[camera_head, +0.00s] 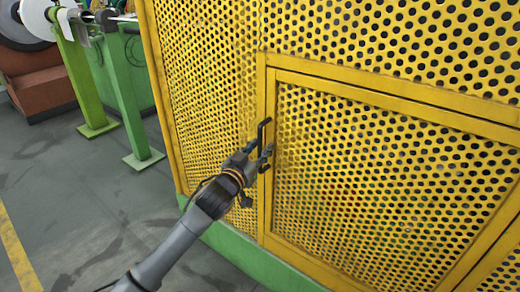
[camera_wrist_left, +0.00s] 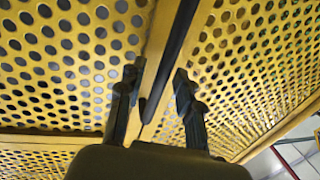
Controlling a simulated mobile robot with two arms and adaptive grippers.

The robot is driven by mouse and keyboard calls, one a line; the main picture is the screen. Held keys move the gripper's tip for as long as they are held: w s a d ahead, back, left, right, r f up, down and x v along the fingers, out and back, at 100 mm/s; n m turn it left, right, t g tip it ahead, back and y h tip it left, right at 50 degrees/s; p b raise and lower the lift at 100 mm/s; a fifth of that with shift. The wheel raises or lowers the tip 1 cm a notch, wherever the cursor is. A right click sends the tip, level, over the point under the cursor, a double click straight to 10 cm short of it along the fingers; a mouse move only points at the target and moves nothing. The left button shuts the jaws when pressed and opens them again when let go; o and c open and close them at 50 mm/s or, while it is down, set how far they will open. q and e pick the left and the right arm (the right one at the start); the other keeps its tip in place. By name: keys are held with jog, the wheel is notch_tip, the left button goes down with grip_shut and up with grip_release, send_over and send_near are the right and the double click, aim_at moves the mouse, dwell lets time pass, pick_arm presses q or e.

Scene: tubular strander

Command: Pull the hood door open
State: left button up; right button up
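The yellow hood door (camera_head: 390,185) is a perforated panel in a yellow frame, and it sits closed in the hood wall in the head view. Its black bar handle (camera_head: 264,130) stands upright near the door's left edge. My left gripper (camera_head: 265,157) is at the lower part of the handle. In the left wrist view the dark handle bar (camera_wrist_left: 174,45) runs between the two spread fingers of the gripper (camera_wrist_left: 159,72), with gaps visible on both sides. My right gripper is not in view.
A perforated yellow hood panel (camera_head: 205,85) continues left of the door, above a green base (camera_head: 235,252). Green machine stands (camera_head: 125,90) with a reel (camera_head: 38,18) are at the upper left. The grey floor (camera_head: 75,190) left of the hood is clear, with a yellow line (camera_head: 15,250).

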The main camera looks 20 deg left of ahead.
pick_arm(q)
jog(key=shift+w, duration=0.2)
grip_shut()
